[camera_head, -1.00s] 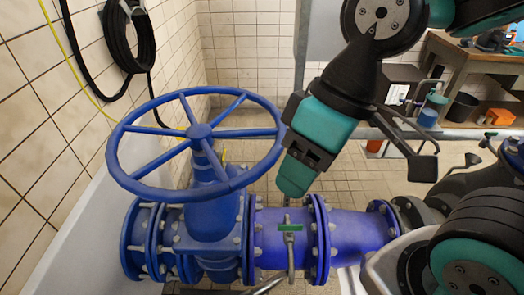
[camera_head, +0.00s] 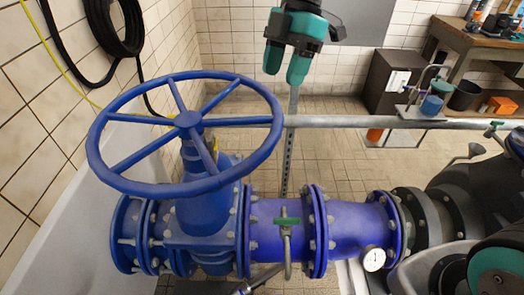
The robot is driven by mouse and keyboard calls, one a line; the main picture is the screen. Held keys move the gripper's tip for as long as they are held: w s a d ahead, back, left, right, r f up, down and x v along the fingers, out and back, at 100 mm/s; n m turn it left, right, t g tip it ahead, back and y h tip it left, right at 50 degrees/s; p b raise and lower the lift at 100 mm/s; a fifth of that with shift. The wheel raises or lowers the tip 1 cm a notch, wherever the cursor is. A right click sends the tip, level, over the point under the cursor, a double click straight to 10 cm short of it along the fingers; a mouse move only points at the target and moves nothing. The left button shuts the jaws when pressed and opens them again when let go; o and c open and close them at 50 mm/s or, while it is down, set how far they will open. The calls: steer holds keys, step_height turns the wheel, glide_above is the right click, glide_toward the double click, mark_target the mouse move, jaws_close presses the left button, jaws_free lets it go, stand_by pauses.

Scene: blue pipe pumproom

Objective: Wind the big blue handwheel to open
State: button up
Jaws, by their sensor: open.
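The big blue handwheel (camera_head: 188,119) lies nearly level on top of the blue valve body (camera_head: 202,215), at the left of the head view. Its round rim and spokes are in full view, with nothing touching the rim. My gripper (camera_head: 286,75) is at the top centre, beyond and to the right of the wheel in the picture, pointing down. Its two teal fingers are apart and empty. A gap in the picture separates it from the wheel's right rim.
A grey horizontal pipe (camera_head: 380,122) runs right from behind the wheel. Blue flanged pipe (camera_head: 352,228) with a small green-handled valve (camera_head: 287,221) continues right, with a gauge (camera_head: 374,258). Black hose (camera_head: 100,30) hangs on the left tiled wall. A workbench (camera_head: 462,42) stands back right.

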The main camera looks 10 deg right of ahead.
steer(key=w, duration=0.1)
steer(key=n, duration=0.1)
glide_toward(261, 148)
steer(key=x, duration=1)
steer(key=shift+s+f, duration=0.1)
steer(key=shift+f, duration=0.05)
